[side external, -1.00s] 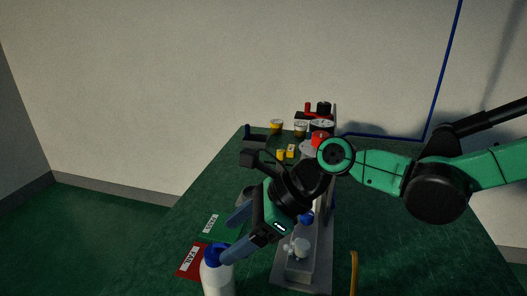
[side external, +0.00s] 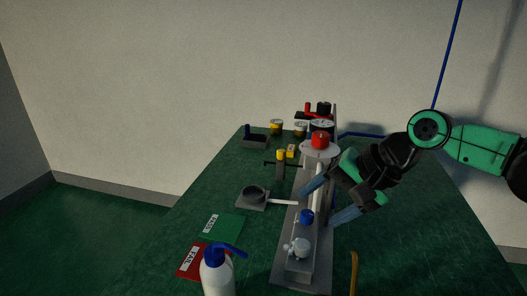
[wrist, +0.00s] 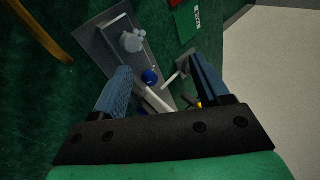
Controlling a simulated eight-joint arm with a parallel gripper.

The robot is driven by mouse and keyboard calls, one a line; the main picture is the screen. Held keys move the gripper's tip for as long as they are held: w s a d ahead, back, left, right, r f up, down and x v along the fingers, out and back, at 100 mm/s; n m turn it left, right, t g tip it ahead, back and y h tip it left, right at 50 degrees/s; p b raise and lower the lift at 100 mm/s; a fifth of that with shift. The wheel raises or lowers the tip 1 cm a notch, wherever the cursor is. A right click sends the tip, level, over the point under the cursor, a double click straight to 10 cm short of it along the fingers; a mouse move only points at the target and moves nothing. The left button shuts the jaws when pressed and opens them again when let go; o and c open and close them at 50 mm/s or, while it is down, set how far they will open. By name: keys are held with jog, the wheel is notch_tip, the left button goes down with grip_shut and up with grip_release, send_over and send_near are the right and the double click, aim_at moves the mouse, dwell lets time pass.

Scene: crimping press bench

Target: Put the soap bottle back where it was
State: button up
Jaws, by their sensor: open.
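The soap bottle (side external: 217,274), white with a blue pump top and spout, stands upright at the near left of the table, beside the red card, in the side external view. Its base is cut off by the picture's lower edge. It does not show in the wrist view. My gripper (side external: 318,208) is open and empty, with its blue fingers over the grey press base, well to the right of the bottle and apart from it. In the wrist view its two fingers (wrist: 160,75) are spread wide above the press.
The crimping press (side external: 304,262) has blue and white knobs and a red-topped post. A red card (side external: 191,261) and a green card (side external: 222,227) lie at left. A grey holder with a round cup (side external: 254,197) stands mid-table. Jars (side external: 277,127) stand at the back.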

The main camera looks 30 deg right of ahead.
jog(key=s+d+f+n+t+h, duration=0.1)
jog(key=d+n+h, duration=0.2)
jog(key=d+n, duration=0.4)
jog(key=n, duration=0.4)
jog(key=shift+s+f+h, duration=0.2)
jog(key=shift+f+h, duration=0.1)
jog(key=shift+f, duration=0.05)
